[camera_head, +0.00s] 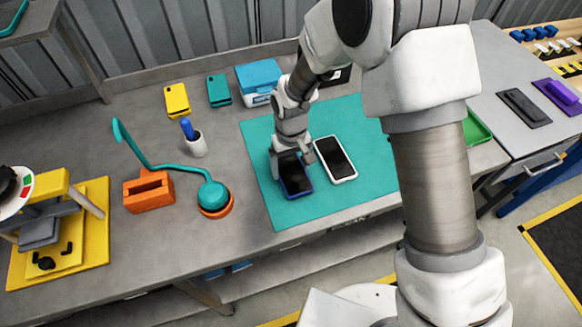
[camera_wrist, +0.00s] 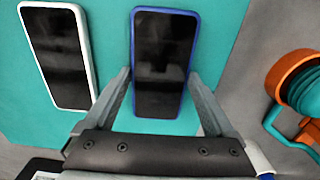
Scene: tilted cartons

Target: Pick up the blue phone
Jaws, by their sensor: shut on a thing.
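The blue phone (camera_head: 295,175) has a dark screen and a blue rim. It lies face up on the teal mat (camera_head: 262,140) near the mat's front left part. In the wrist view the blue phone (camera_wrist: 163,62) lies between my two fingers. My gripper (camera_head: 284,163) reaches down over the phone's far end, and it also shows in the wrist view (camera_wrist: 160,92). Its fingers are shut on the phone's two long sides. The phone appears to be at the mat's surface; I cannot tell whether it is raised.
A white phone (camera_head: 336,158) lies close to the right of the blue phone on the mat. An orange pot (camera_head: 217,207) with a teal lamp stands left of the mat. A pen cup (camera_head: 194,145), yellow case (camera_head: 176,101) and blue box (camera_head: 258,79) stand farther back.

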